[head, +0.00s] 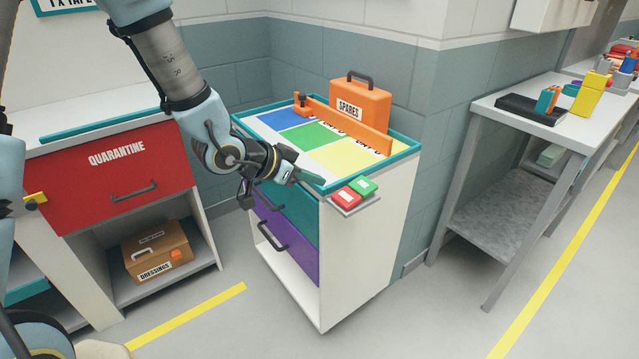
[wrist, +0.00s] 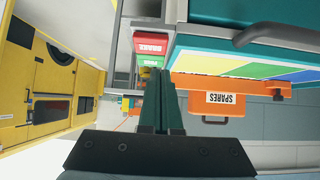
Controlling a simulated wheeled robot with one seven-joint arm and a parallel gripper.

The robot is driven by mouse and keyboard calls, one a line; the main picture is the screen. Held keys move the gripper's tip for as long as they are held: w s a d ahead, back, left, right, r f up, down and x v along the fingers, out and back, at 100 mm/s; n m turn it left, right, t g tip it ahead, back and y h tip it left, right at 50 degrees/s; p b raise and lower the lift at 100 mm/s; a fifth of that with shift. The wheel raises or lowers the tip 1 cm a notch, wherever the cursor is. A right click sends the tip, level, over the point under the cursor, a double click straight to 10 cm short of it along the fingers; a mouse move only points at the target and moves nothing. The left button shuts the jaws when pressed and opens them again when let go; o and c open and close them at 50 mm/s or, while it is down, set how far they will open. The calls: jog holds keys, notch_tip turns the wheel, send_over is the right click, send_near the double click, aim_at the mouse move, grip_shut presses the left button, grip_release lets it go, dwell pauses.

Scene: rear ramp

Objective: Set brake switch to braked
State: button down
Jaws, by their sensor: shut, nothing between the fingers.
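The brake switch is on a small grey ledge on the side of the white trolley (head: 372,230). It has a red block (head: 346,198) and a green block (head: 363,186), each with a small label too small to read surely. In the wrist view the red block (wrist: 150,43) lies above the green block (wrist: 150,61). My gripper (head: 322,180) is shut and empty, just left of the two blocks in the head view, near the trolley's top edge. In the wrist view its fingers (wrist: 159,78) point toward the green block. I cannot tell whether they touch it.
An orange spares case (head: 360,103) and an orange bar (head: 350,125) are on the trolley top. A purple drawer (head: 285,238) is below my gripper. A red quarantine drawer (head: 110,180) is at left, a grey bench (head: 560,125) at right. The floor before the trolley is clear.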

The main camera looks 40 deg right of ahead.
jog(key=v, duration=0.7)
jog(key=shift+a+f, duration=0.15)
jog(key=shift+f, duration=0.05)
jog(key=w+a+n+t+y, duration=0.6)
jog(key=w+a, duration=0.7)
jog(key=a, duration=0.5)
jog(key=s+a+r+n+g+y, duration=0.1)
jog(key=a+n, duration=0.4)
jog(key=a, duration=0.5)
jog(key=s+a+r+n+g+y, duration=0.1)
jog(key=s+a+n+g+y, duration=0.1)
jog(key=a+n, duration=0.4)
jog(key=s+a+y, duration=0.1)
jog(key=s+a, duration=0.1)
jog(key=a, duration=0.1)
jog(key=shift+s+a+g, duration=0.15)
jog(key=shift+a+g, duration=0.25)
